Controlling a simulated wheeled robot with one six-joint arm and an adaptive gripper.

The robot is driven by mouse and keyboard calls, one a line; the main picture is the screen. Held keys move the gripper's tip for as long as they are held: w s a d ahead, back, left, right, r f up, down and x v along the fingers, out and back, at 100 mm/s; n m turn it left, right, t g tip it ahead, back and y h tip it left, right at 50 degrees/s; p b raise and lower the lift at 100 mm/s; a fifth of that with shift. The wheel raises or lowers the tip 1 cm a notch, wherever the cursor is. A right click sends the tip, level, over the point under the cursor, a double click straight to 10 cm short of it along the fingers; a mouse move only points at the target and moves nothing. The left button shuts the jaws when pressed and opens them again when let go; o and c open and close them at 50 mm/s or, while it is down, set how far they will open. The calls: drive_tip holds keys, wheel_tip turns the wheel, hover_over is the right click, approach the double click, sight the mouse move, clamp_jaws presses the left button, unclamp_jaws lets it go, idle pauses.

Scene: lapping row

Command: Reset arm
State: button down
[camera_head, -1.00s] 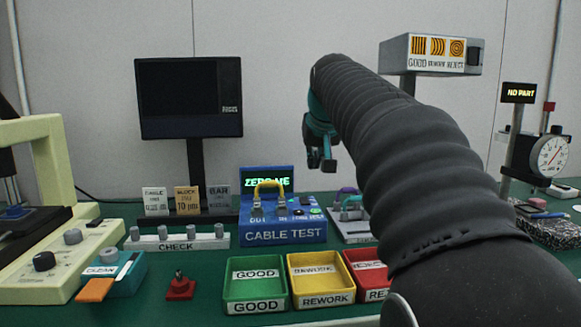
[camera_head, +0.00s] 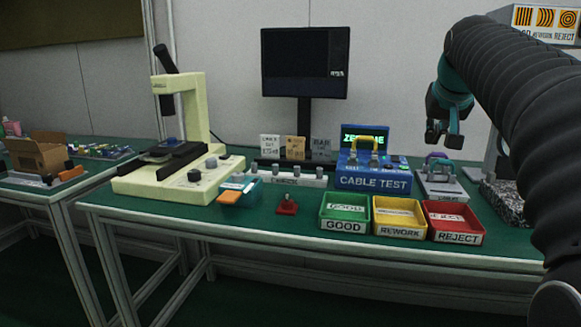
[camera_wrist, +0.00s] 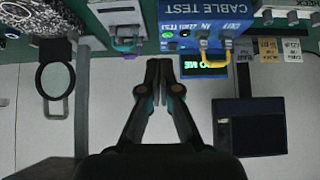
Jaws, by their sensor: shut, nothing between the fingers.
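My gripper (camera_head: 444,136) hangs from the end of my dark ribbed arm at the right of the head view, raised in front of the wall above the bench. Its fingers are shut with nothing between them. In the wrist view my gripper (camera_wrist: 164,66) shows shut fingers in the middle, and the scene appears upside down. The blue cable test box (camera_head: 374,183) stands on the bench to the left of and below my gripper. It also shows in the wrist view (camera_wrist: 182,20).
Green GOOD (camera_head: 343,226), yellow REWORK (camera_head: 400,232) and red REJECT (camera_head: 458,238) trays line the bench's front edge. A cream microscope stand (camera_head: 150,187) and a dark monitor (camera_head: 305,62) stand left. A second table (camera_head: 55,195) with a cardboard box (camera_head: 38,155) is far left.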

drive_tip(key=s+a+f+n+g, duration=0.1)
drive_tip(key=s+a+f, duration=0.3)
drive_tip(key=s+f, duration=0.5)
drive_tip(key=s+a+f+y, duration=0.1)
drive_tip(key=s+a+f, duration=0.4)
drive_tip(key=s+f, duration=0.5)
drive_tip(key=s+a+f+n+g, duration=0.1)
drive_tip(key=s+a+f, duration=0.3)
drive_tip(key=s+f, duration=0.5)
drive_tip(key=shift+s+a+f+n+g+y, duration=0.3)
drive_tip(key=shift+s+y, duration=0.1)
drive_tip(key=shift+s, duration=0.65)
